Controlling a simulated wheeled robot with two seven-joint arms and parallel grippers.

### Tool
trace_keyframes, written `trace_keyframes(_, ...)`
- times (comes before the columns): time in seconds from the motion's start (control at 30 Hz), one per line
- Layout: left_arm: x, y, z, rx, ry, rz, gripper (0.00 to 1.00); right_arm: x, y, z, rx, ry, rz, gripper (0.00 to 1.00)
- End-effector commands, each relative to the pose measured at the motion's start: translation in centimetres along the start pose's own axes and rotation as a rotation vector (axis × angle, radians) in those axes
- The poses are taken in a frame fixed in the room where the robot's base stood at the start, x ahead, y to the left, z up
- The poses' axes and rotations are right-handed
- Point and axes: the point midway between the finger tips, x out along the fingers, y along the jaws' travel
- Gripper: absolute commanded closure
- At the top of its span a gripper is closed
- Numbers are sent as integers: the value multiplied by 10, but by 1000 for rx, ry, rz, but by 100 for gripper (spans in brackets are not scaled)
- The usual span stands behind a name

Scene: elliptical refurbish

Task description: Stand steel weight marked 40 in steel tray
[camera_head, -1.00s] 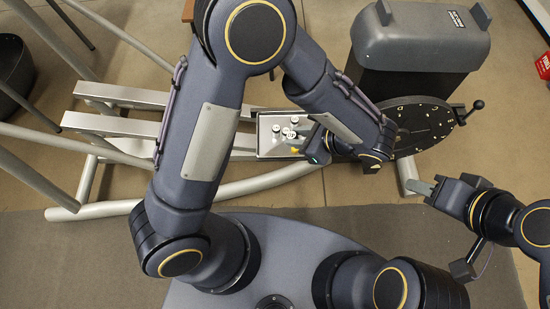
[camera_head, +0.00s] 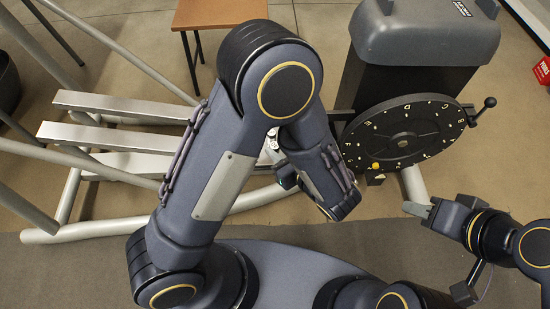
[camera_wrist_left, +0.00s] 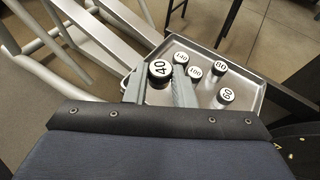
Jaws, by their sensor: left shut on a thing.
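The steel weight marked 40 (camera_wrist_left: 159,69) has a white top with a black number. It is between the fingers of my left gripper (camera_wrist_left: 159,88), which is shut on it. It looks upright, at the near left side of the steel tray (camera_wrist_left: 249,72); whether its base touches the tray is hidden. In the head view my own left arm covers the left gripper and most of the tray. My right gripper (camera_head: 418,209) is at the right, away from the tray, and its finger gap is unclear.
Several other white-topped weights, including one marked 60 (camera_wrist_left: 226,95) and one marked 100 (camera_wrist_left: 194,70), stand in the tray. A black lettered dial (camera_head: 405,130) stands right of my left arm. Metal rails (camera_head: 110,135) lie to the left, and a brown stool (camera_head: 215,12) is behind.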

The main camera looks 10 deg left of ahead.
Motion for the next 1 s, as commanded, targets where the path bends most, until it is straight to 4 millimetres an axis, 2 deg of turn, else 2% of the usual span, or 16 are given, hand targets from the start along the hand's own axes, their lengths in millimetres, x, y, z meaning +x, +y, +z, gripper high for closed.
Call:
trace_keyframes(0.1, 16, -1, -9, -1, -1, 2, 100, 6, 3, 3, 0, 0, 0, 64)
trace_keyframes(0.37, 34, -2, -20, 0, 1, 2, 100, 12, 5, 6, 0, 0, 0, 64)
trace_keyframes(0.5, 41, -3, -41, 2, 0, 0, 100, 19, 9, 10, 0, 0, 0, 64)
trace_keyframes(1.0, 45, -3, -50, -2, -1, -1, 100, 24, 11, 12, 0, 0, 0, 64)
